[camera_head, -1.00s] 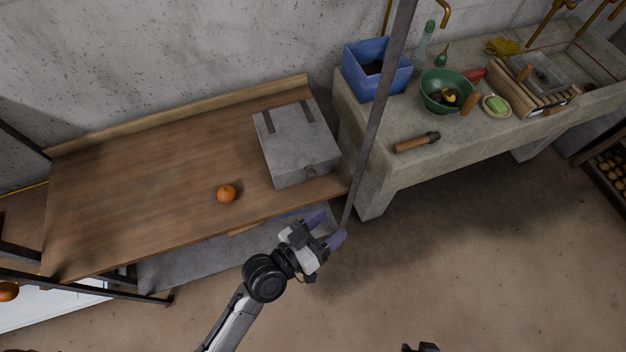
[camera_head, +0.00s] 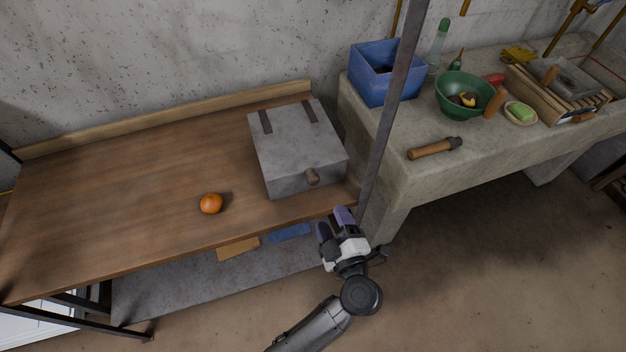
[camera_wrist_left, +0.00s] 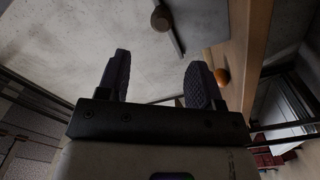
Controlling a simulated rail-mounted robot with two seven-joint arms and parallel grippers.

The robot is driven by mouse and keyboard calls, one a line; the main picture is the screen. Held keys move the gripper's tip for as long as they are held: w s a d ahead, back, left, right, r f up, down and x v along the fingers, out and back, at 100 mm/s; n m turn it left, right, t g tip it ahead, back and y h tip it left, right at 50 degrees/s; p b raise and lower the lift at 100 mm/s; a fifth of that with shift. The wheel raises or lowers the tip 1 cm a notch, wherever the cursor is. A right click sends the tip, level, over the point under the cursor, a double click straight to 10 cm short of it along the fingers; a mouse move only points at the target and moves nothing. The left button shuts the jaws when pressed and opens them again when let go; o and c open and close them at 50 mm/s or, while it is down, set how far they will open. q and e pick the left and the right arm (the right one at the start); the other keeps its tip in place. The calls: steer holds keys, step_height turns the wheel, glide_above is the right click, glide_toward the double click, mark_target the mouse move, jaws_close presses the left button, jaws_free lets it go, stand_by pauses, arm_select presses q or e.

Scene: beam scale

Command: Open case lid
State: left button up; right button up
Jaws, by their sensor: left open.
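The grey metal case (camera_head: 296,145) sits shut on the right end of the wooden table, with two dark hinge straps on top at the back. A brown round knob (camera_head: 312,176) sticks out of its front face. My left gripper (camera_head: 334,217) is open and empty, just in front of the table's front edge, below and slightly right of the knob, and apart from it. My right gripper is not in view.
An orange (camera_head: 211,203) lies on the wooden table (camera_head: 120,190) left of the case. A dark upright post (camera_head: 392,100) stands close right of the case and my gripper. The stone counter (camera_head: 440,175) beyond holds a blue bin (camera_head: 372,85) and a green bowl (camera_head: 452,108).

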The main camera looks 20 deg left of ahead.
mark_target(316, 184)
arm_select(q)
steer(key=x, duration=1.3)
steer(key=shift+w+a+f, duration=0.15)
steer(key=shift+a+f, duration=0.05)
steer(key=shift+a, duration=0.1)
